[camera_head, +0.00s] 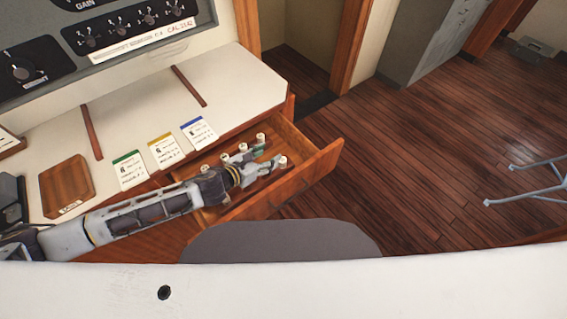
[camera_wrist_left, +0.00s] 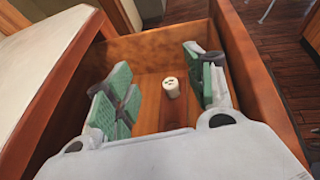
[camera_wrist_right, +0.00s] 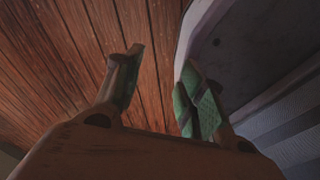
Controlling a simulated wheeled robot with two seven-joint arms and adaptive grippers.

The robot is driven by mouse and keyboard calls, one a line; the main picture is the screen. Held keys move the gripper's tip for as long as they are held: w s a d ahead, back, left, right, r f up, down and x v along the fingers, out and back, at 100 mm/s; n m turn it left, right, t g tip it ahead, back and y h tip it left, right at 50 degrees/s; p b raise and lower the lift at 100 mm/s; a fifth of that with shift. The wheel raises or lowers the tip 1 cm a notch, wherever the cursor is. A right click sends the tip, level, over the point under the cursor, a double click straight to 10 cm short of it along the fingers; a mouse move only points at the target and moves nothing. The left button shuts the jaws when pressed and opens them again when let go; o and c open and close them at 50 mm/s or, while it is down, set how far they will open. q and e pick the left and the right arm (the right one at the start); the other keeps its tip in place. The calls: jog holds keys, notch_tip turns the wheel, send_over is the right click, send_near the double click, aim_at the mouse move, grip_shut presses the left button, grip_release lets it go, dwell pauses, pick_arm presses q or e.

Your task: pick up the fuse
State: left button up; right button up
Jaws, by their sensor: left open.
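A white cylindrical fuse (camera_head: 282,161) stands upright on the floor of the open wooden drawer (camera_head: 310,170). In the left wrist view the fuse (camera_wrist_left: 172,88) is seen between my left gripper's two green-padded fingers, touching neither. My left gripper (camera_head: 266,165) is open and reaches into the drawer from the left. It also shows in the left wrist view (camera_wrist_left: 160,85). My right gripper (camera_wrist_right: 160,85) is open and empty, with wooden floor beyond it; it is not in the head view.
The drawer walls (camera_wrist_left: 255,75) surround my left fingers.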

pick_arm(q)
jog(key=b, duration=0.2)
send_near(283, 164)
jog(key=w, duration=0.2)
jog(key=shift+w+d+f, duration=0.15)
jog(key=shift+d+f, duration=0.05)
jog(key=shift+d, duration=0.15)
jog(key=shift+w+d+f, duration=0.1)
jog(key=shift+w+d, duration=0.2)
jog(key=shift+w, duration=0.1)
jog(key=shift+w+d+f, duration=0.15)
jog(key=shift+w, duration=0.05)
pick_arm(e)
jog(key=shift+s+d+f, duration=0.15)
jog(key=shift+d+f, duration=0.1)
jog(key=shift+f, duration=0.2)
jog(key=shift+s+d+f, duration=0.15)
jog(key=shift+d+f, duration=0.1)
jog(key=shift+f, duration=0.2)
